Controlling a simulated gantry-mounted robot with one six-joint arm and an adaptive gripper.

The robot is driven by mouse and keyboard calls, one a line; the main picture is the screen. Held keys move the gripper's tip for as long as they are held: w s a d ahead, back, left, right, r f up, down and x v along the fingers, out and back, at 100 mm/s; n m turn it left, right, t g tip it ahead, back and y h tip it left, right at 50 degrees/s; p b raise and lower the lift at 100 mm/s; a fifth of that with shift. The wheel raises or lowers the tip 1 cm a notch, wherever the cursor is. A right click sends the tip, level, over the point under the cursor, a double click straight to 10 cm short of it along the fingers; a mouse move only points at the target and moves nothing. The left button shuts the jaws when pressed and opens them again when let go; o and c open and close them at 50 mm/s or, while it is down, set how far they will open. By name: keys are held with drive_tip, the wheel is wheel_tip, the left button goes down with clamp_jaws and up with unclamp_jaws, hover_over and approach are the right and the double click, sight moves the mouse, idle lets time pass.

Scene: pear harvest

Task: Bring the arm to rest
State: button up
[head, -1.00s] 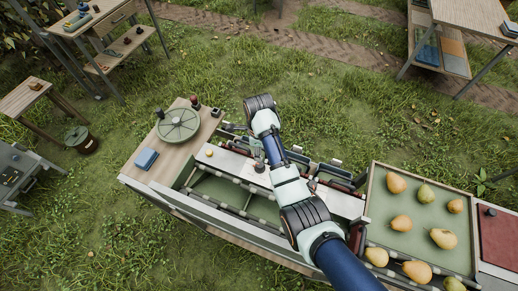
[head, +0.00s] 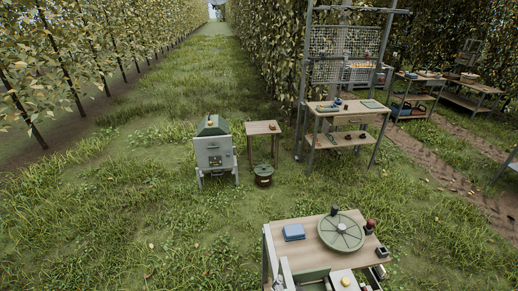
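My arm and gripper are out of the head view now. The near end of the wooden workbench (head: 300,257) shows at the bottom of the view. It carries a round green disc (head: 341,233) and a folded blue cloth (head: 294,232). The tray of pears is outside the view.
A grey cabinet-like machine (head: 214,152) stands on the grass left of centre. Beside it are a small wooden table (head: 262,128) and a dark lidded bucket (head: 263,175). A work table (head: 346,112) stands before a mesh rack (head: 346,60). The grass lane on the left is open.

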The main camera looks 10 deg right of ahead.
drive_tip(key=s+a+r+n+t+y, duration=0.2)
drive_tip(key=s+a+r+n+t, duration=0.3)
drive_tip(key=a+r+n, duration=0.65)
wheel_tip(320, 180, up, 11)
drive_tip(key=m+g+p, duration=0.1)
drive_tip(key=p, duration=1.2)
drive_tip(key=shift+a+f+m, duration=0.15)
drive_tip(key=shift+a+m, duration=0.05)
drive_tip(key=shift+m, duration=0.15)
